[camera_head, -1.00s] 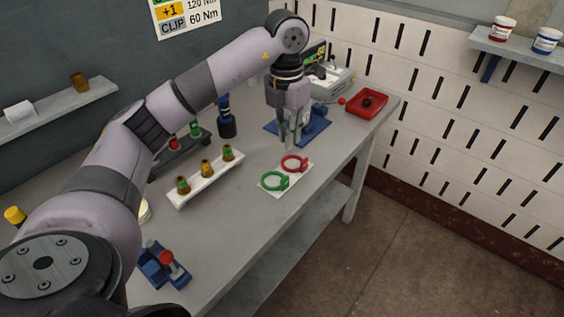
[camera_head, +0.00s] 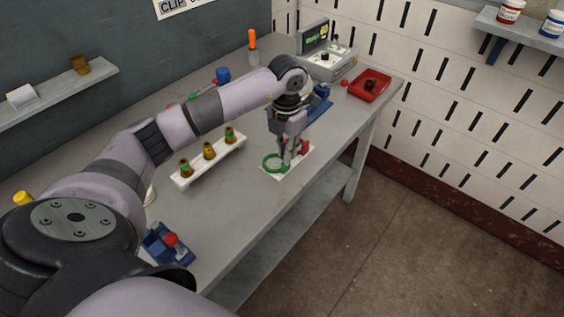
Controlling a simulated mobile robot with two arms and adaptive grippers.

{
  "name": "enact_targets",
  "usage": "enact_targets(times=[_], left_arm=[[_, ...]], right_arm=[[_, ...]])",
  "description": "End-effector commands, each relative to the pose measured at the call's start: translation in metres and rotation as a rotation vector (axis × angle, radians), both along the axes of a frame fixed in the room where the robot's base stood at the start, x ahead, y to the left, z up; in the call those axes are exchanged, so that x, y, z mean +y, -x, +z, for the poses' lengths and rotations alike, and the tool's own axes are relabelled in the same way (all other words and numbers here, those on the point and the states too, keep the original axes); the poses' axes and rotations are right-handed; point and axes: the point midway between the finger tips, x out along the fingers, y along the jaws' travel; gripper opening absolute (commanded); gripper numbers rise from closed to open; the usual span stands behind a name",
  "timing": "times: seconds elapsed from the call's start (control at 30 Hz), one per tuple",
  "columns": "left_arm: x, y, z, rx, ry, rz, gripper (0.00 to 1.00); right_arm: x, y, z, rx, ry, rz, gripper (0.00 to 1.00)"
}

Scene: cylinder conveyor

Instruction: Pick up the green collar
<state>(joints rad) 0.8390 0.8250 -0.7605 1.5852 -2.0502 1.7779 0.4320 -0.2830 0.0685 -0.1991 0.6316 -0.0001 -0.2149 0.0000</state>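The green collar (camera_head: 265,162) lies on a small white plate (camera_head: 276,178) on the grey bench. The red collar (camera_head: 305,147) is on the same plate behind it, partly hidden by my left gripper. My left gripper (camera_head: 287,164) points down at the right side of the green collar, its fingertips down at the collar's tab. The fingers look close together, but the view is too small to tell whether they grip the tab. My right gripper is out of view.
A white rack (camera_head: 212,166) with several brown and green cylinders stands left of the plate. A blue fixture with a red knob (camera_head: 171,240) sits near the front edge. A red tray (camera_head: 370,86) and a grey device (camera_head: 327,65) stand at the back.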

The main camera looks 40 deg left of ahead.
Motion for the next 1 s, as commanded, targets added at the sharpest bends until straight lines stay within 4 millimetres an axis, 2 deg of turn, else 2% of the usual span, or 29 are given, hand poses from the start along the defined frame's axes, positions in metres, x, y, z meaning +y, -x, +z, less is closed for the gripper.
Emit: enact_targets(times=[0.13, 0.33, 0.57, 0.77, 1.0], left_arm=[[-0.002, 0.003, -0.02, 0.008, 0.001, 0.001, 0.13], [-0.001, 0.002, -0.043, 0.003, 0.0, 0.001, 0.13], [-0.001, 0.002, -0.045, 0.002, 0.0, 0.0, 0.13], [-0.001, 0.002, -0.045, 0.002, 0.0, 0.0, 0.0], [-0.001, 0.002, -0.044, 0.001, 0.0, 0.0, 0.0]], right_arm=[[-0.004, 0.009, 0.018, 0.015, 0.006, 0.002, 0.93], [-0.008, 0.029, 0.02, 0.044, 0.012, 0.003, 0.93], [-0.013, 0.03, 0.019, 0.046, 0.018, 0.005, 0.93], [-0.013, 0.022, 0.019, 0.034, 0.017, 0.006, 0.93], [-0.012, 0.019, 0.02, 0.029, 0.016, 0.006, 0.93]])
